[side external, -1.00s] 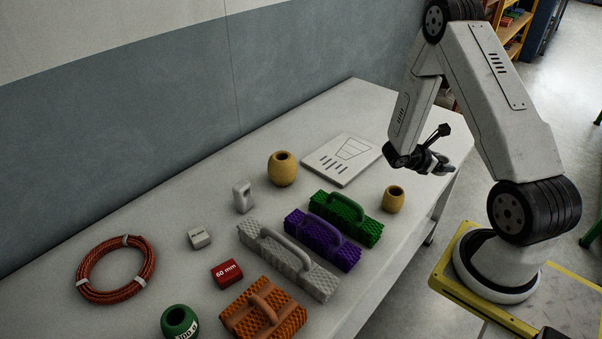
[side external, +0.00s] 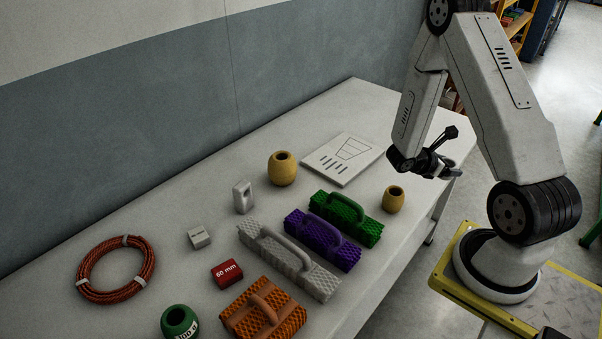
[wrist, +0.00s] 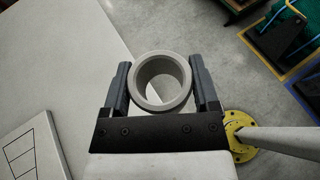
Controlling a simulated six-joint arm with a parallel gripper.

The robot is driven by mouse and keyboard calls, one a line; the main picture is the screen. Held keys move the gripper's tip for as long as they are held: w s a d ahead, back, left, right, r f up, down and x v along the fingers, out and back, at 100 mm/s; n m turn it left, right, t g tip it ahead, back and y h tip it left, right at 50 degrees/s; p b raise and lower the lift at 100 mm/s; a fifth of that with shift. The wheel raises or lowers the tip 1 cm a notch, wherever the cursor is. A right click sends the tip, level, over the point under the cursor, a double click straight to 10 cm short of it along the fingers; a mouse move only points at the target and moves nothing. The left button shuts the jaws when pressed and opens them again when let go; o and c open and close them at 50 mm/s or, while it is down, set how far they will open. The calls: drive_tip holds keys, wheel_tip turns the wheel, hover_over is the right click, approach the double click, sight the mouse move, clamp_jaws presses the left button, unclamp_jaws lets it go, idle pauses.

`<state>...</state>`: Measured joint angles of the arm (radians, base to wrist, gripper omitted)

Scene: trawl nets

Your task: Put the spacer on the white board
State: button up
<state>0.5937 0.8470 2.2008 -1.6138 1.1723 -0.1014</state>
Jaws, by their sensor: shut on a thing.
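The spacer (wrist: 161,107) is a grey ring with an open bore, seen from above in the wrist view. My gripper (wrist: 161,68) is shut on it, with one dark finger against each side. In the side view my gripper (side external: 444,167) is in the air near the table's far right end, to the right of the white board; the spacer is too small to make out clearly there. The white board (side external: 326,162) lies flat on the table with a net outline and short dark bars on it. Its corner also shows at lower left in the wrist view (wrist: 47,160).
Yellow floats (side external: 283,170) (side external: 394,201) stand beside the board. Green (side external: 345,217), purple (side external: 322,240), grey and orange handled blocks lie nearer the front. A rope coil (side external: 117,270), a red 60 mm block (side external: 227,273) and a grey shackle-like piece (side external: 243,197) lie left.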

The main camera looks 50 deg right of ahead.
drive_tip(key=shift+w, duration=0.1)
drive_tip(key=w+a+r+n+t+h, duration=0.1)
drive_tip(key=w+a+n+t, duration=0.3)
drive_tip(key=w, duration=0.5)
drive_tip(key=w+a+r+n+t+h, duration=0.1)
drive_tip(key=w+a+n+t, duration=0.15)
drive_tip(key=w+a, duration=0.5)
hover_over(341, 167)
drive_tip(key=s, duration=0.1)
wheel_tip(341, 167, down, 9)
drive_tip(key=shift+a+r, duration=0.15)
drive_tip(key=shift+r, duration=0.05)
drive_tip(key=shift+w+d+f+t, duration=0.2)
drive_tip(key=shift+w+f+t, duration=0.2)
drive_tip(key=shift+f, duration=0.15)
drive_tip(key=shift+w+f, duration=0.1)
drive_tip(key=shift+f, duration=1.65)
